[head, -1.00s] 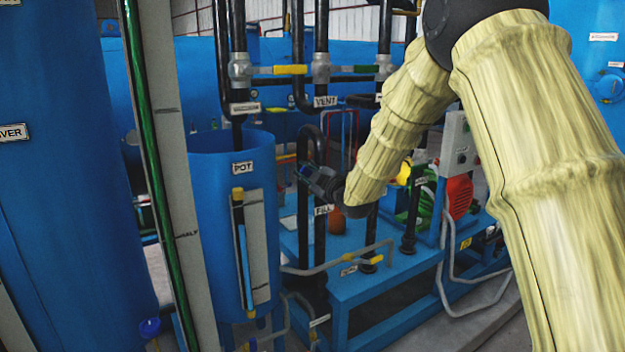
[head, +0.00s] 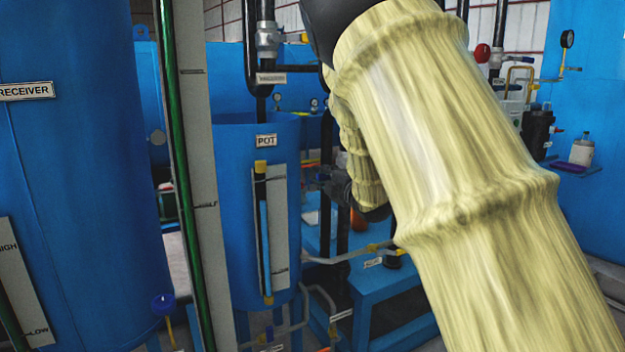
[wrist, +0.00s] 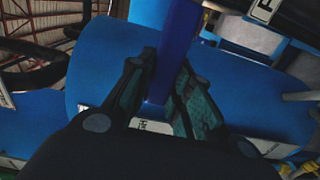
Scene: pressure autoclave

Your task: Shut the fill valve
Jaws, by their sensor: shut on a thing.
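The fill valve's blue lever (wrist: 178,50) shows in the wrist view, running down between my two fingers. My gripper (wrist: 164,85) is closed around this lever. In the head view my gripper (head: 326,182) is small and dark, just right of the blue pot (head: 225,190), at the black pipes. The lever and the valve body are hidden there by my arm and gripper. A plate with a partly visible letter "F" (wrist: 264,10) is at the upper right of the wrist view.
The receiver (head: 75,170) and a green-striped gauge post (head: 185,200) stand at the left. A blue skid (head: 365,290) with a grey pipe (head: 345,255) lies below my gripper. My arm covers much of the right side.

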